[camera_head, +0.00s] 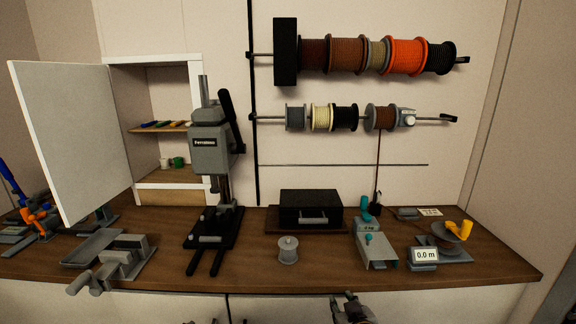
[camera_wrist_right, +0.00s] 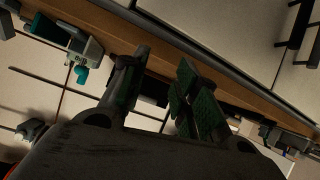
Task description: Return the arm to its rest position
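My right gripper (camera_head: 346,299) shows at the bottom edge of the head view, in front of the bench's front edge and below its top. In the right wrist view my right gripper (camera_wrist_right: 163,70) has its two dark green-padded fingers spread apart. Nothing is seen between them except the background. It touches nothing that I can see. Small dark tips at the bottom edge of the head view, left of centre, may be my left gripper (camera_head: 202,322). They are cut off, so its state does not show.
The wooden bench (camera_head: 155,277) holds a drill-press-like stand (camera_head: 211,155), a black box (camera_head: 311,209), a grey spool (camera_head: 288,250) and a winder with a 0.0 m display (camera_head: 425,255). A white cabinet door (camera_head: 72,140) stands open at left. Spools hang on wall rods.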

